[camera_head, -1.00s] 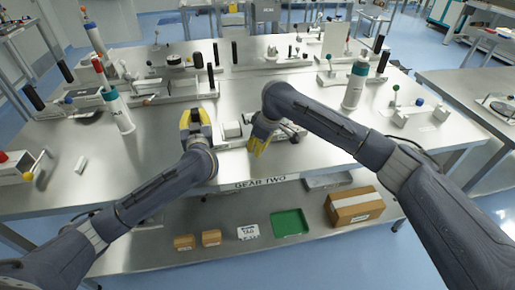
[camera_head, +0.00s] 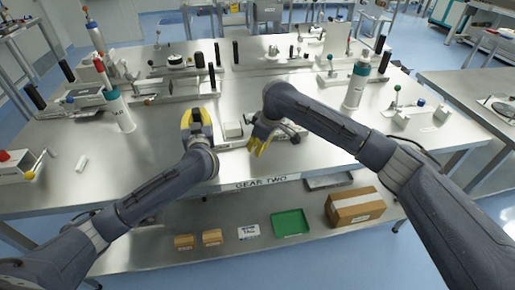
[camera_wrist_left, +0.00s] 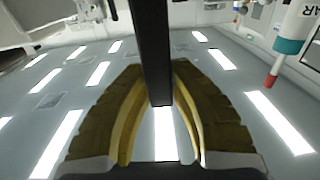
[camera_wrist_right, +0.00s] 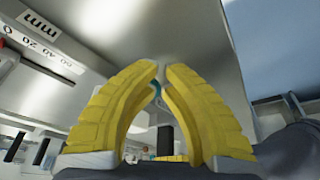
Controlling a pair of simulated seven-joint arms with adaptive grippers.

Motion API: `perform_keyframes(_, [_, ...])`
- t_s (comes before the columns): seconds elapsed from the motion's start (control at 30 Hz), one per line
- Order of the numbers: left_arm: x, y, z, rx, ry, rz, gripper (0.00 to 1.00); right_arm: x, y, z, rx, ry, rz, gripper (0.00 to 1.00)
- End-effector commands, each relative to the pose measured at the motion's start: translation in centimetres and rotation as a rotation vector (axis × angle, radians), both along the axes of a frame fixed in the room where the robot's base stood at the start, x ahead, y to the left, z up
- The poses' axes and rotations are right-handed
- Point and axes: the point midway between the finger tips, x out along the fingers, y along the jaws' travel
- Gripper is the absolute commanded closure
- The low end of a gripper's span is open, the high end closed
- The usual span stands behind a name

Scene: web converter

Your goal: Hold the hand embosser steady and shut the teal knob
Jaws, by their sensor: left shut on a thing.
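My left gripper (camera_head: 197,122) is shut on a black bar (camera_wrist_left: 152,55), which runs between its fingers in the left wrist view. The bar looks like a handle; whether it belongs to the hand embosser I cannot tell. A small light-grey device (camera_head: 233,131) stands on the bench between my grippers and may be the embosser. My right gripper (camera_head: 259,141) is just right of it, pointing down. In the right wrist view its yellow fingertips (camera_wrist_right: 166,70) nearly meet. A small teal curved piece (camera_wrist_right: 157,92) shows between the fingers, perhaps the teal knob; whether it is gripped is unclear.
A white bottle with a teal collar (camera_head: 117,112) stands left and another (camera_head: 354,90) stands right. Fixtures with black handles (camera_head: 175,85) line the back. A green-knobbed stand (camera_head: 396,98) is at the right.

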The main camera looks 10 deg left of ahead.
Motion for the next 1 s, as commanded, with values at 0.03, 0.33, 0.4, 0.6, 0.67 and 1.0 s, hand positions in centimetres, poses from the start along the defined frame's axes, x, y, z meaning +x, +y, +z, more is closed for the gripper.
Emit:
perform_keyframes(0.03, [-0.2,-0.2,-1.2,-0.007,0.024,-0.002,1.0,-0.2,-0.2,-0.1,0.0,0.002,0.002,1.0])
perform_keyframes(0.33, [-0.2,-0.2,-1.2,-0.006,0.025,-0.001,1.0,-1.2,-3.9,0.8,-0.001,-0.002,-0.001,1.0])
perform_keyframes(0.4, [-0.2,-0.2,-1.2,-0.006,0.025,-0.001,1.0,-1.3,-4.2,2.3,0.0,-0.007,0.001,1.0])
perform_keyframes(0.6, [-0.2,-0.2,-1.2,-0.006,0.025,-0.001,1.0,-1.6,-5.3,5.8,0.0,-0.004,-0.001,1.0])
perform_keyframes(0.67, [-0.2,-0.2,-1.2,-0.006,0.025,-0.001,1.0,-1.7,-5.5,6.8,-0.001,-0.005,-0.001,1.0])
perform_keyframes(1.0, [-0.2,-0.2,-1.2,-0.006,0.025,-0.001,1.0,-2.1,-6.5,9.9,-0.001,-0.002,-0.001,1.0])
